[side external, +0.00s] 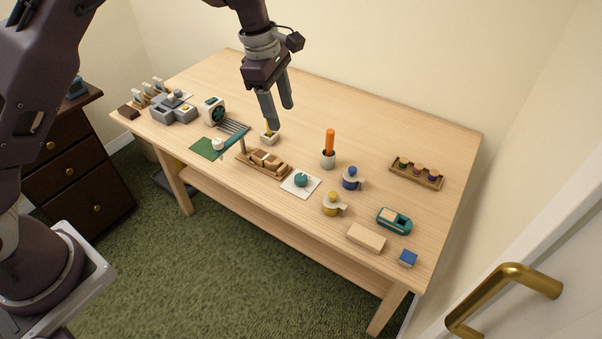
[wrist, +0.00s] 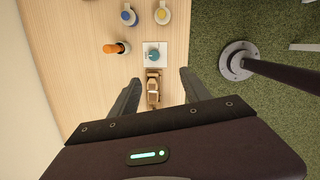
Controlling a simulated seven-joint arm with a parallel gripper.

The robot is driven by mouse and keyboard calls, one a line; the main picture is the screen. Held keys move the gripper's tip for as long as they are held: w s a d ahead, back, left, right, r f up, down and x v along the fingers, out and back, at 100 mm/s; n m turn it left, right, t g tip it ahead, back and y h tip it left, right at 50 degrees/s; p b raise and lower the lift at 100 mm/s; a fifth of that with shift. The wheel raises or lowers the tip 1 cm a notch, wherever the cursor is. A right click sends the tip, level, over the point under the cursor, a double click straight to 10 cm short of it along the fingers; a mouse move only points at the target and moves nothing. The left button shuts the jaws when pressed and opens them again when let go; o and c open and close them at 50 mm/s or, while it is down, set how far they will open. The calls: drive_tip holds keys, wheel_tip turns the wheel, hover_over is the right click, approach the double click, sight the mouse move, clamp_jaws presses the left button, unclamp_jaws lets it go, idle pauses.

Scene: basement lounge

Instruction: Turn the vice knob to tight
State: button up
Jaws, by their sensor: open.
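My gripper (side external: 279,115) is open and empty, pointing down above the middle of the table. In the wrist view its fingers (wrist: 160,76) stand apart on either side of a wooden tray with blocks. A teal round knob (side external: 301,180) sits on a white square plate (side external: 313,189), in front of and right of the gripper; the knob also shows in the wrist view (wrist: 153,55). A grey blocky device (side external: 173,112) with a round top part stands at the table's left end, away from the gripper. I cannot tell for certain which is the vice knob; no markings are readable.
The wooden tray (side external: 284,176), an orange stick in a holder (side external: 329,142), a blue-topped cup (side external: 351,181) and a yellow-topped cup (side external: 333,207) crowd the middle. The table's back (side external: 370,115) is clear.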

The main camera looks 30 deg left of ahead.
sight(301, 177)
drive_tip(key=w+f+n, duration=0.1)
drive_tip(key=f, duration=0.6)
drive_tip(key=w+d+f+n+y, duration=0.1)
drive_tip(key=w+f+n, duration=0.1)
drive_tip(key=f, duration=0.6)
drive_tip(key=w+d+f+n+y, duration=0.1)
drive_tip(key=w+f, duration=0.1)
drive_tip(key=f, duration=0.6)
drive_tip(key=shift+d+f+g, duration=0.1)
drive_tip(key=shift+d+g, duration=0.05)
drive_tip(key=shift+g, duration=0.15)
clamp_jaws()
